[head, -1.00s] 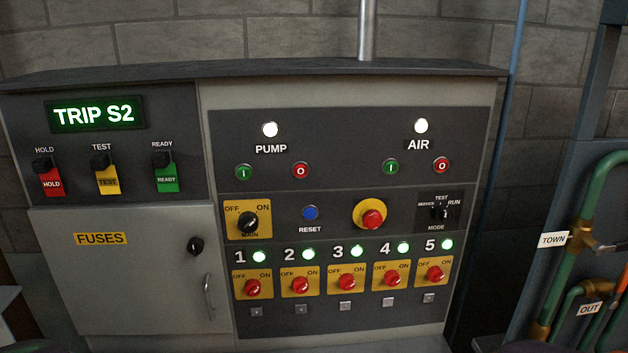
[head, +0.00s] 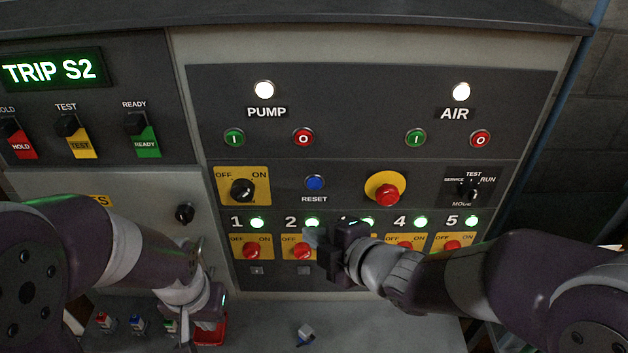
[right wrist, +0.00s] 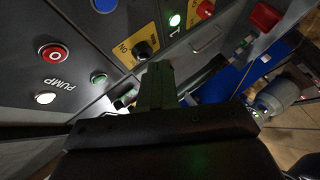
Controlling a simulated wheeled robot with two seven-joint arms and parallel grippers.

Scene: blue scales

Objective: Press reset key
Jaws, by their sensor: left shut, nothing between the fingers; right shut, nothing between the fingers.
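The reset key is a round blue button (head: 315,183) above the RESET label, right of the black main switch (head: 242,190) and left of the red emergency knob (head: 387,193). It also shows at the top edge of the right wrist view (right wrist: 104,5). My right gripper (head: 318,246) is shut and empty, in front of the numbered switch row, below the button and apart from it. Its closed fingers show in the right wrist view (right wrist: 157,80). My left gripper (head: 205,318) is low at the left, shut, its fingertips hard to make out.
Red switch 2 (head: 302,251) is close to my right fingertips; switch 3 is mostly hidden. The display (head: 52,71) reads TRIP S2. A ledge (head: 260,325) below the panel holds small coloured items and a grey piece (head: 305,334). A red object (head: 212,330) is by my left gripper.

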